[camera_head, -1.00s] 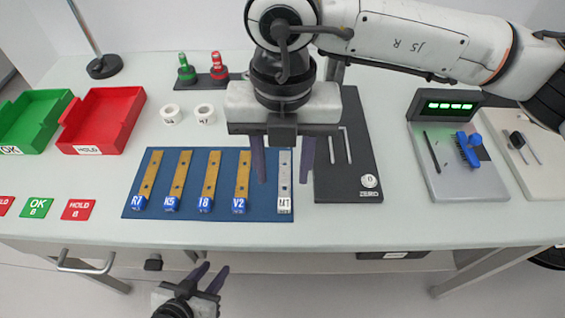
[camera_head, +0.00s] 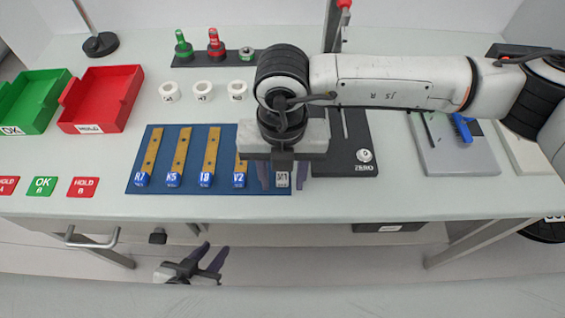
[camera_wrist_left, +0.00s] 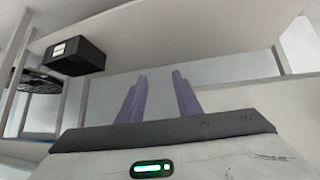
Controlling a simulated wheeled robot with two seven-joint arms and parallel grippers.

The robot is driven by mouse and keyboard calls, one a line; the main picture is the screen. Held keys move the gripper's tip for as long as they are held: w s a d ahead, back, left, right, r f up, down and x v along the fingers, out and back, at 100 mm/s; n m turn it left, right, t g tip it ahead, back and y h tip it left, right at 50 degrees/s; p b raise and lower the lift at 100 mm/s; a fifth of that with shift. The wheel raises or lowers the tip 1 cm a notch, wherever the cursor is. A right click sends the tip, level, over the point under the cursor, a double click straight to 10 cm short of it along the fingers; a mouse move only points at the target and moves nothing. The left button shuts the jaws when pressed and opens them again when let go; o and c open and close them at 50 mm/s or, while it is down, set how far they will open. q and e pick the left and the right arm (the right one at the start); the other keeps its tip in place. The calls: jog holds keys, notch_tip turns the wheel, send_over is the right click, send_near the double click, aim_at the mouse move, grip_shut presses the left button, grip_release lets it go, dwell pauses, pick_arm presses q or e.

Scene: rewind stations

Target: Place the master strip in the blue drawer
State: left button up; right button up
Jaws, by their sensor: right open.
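The silver strip (camera_head: 282,181), labelled M1, lies at the right end of the blue mat (camera_head: 222,190). Only its labelled front end shows; my right gripper covers the rest. My right gripper (camera_head: 283,180) is open, its purple fingers on either side of the strip's front end. I cannot tell whether they touch it. My left gripper (camera_head: 207,258) is open and empty, low in front of the table edge; its spread fingers also show in the left wrist view (camera_wrist_left: 160,95). No blue drawer can be made out.
Several brass strips with blue ends, including one marked R7 (camera_head: 150,156), lie left of the silver strip. A black ZERO fixture (camera_head: 350,160) stands close on the right. A metal handle (camera_head: 92,240) sits below the table's front edge. Red (camera_head: 103,105) and green (camera_head: 30,105) trays stand left.

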jog(key=shift+c, duration=0.5)
grip_shut()
jog(key=shift+r, duration=0.15)
